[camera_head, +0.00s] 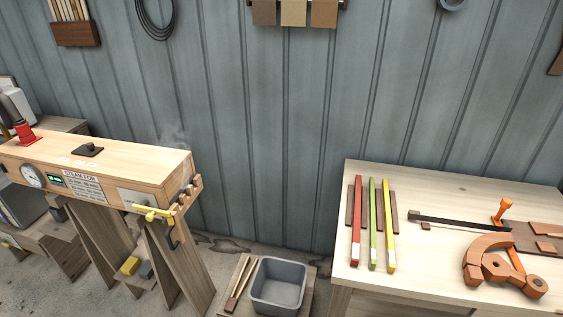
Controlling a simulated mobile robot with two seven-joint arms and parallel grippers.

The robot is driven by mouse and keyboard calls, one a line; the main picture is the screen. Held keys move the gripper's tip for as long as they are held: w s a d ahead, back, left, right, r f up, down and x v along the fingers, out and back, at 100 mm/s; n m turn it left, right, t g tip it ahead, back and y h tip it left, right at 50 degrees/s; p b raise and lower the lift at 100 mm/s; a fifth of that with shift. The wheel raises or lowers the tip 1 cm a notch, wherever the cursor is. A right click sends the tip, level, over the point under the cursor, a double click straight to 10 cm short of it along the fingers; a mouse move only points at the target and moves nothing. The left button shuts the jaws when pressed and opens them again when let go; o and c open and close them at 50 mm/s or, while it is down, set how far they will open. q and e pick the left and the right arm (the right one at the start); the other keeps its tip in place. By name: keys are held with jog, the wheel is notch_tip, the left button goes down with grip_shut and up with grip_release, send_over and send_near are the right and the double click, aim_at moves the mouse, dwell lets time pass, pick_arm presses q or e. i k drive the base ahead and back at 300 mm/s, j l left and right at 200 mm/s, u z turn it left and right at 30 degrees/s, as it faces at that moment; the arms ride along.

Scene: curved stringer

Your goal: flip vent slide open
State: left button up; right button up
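A long wooden steam box (125,165) stands on trestles at the left. A small dark plate with a raised knob, which looks like the vent slide (88,150), lies on its top. I cannot tell from here whether it covers a hole. A yellow lever handle (152,213) is on the box's front near the right end. Neither of my grippers is in view.
Faint steam rises behind the box's right end. A red fitting (25,132) sits on its left part. A grey bin (278,284) stands on a low stand. A workbench (420,190) at right holds coloured strips (372,225) and an orange-brown curved form (490,262).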

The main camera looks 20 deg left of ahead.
aim_at(89, 150)
jog(key=u, duration=1.95)
jog(key=i+j+z, duration=0.1)
jog(key=j, duration=0.35)
jog(key=i+j, duration=0.3)
jog(key=j, duration=0.2)
jog(key=i+j+z, duration=0.15)
jog(key=j, duration=0.35)
jog(key=i+j, duration=0.2)
jog(key=j, duration=0.3)
jog(key=i+j+z, duration=0.15)
jog(key=j, duration=0.35)
jog(key=i+j, duration=0.15)
jog(key=j, duration=0.35)
jog(key=i+j+z, duration=0.15)
jog(key=j, duration=0.9)
jog(key=i+z, duration=0.05)
jog(key=i, duration=0.05)
